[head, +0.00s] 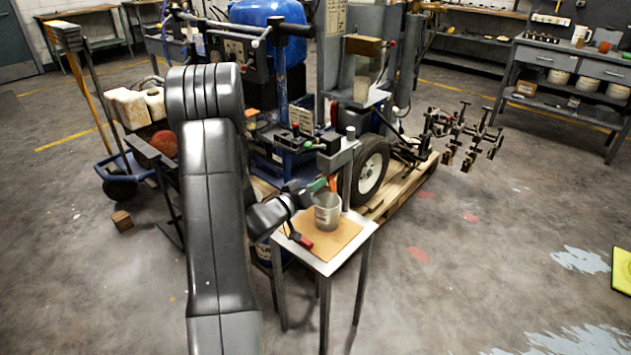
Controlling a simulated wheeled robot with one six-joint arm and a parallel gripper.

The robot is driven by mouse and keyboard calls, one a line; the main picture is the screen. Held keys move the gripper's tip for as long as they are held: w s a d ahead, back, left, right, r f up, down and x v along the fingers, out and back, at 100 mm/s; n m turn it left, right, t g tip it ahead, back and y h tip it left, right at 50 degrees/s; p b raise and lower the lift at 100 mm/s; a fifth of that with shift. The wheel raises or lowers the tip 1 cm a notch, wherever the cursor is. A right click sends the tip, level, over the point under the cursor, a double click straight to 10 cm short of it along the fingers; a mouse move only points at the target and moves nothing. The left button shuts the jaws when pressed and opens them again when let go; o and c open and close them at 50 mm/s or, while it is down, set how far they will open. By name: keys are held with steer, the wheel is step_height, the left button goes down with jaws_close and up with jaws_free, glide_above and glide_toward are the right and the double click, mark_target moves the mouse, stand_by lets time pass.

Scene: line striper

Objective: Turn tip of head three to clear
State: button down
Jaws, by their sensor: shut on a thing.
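My gripper (306,191) is at the end of my dark arm, just above a small metal side table (325,267). It is shut at a small green part (318,185) beside an upright metal post (347,170). An orange piece (333,184) shows just right of the green part. The jaws are small in view, and I cannot tell which head the part belongs to or how its tip is turned. Several dark spray heads (470,138) also hang from the bar at the striper's right.
A grey metal cup (327,212) stands on the table's brown mat (340,238), close below my gripper. A red-handled tool (300,239) lies at its left. The striper's wheel (371,171) and wooden pallet (405,203) are behind. Floor at right is open.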

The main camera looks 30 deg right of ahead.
steer(key=shift+n+p, duration=1.15)
steer(key=shift+n, duration=0.25)
steer(key=shift+r, duration=0.1)
steer(key=shift+n+p, duration=3.55)
steer(key=shift+n, duration=1.05)
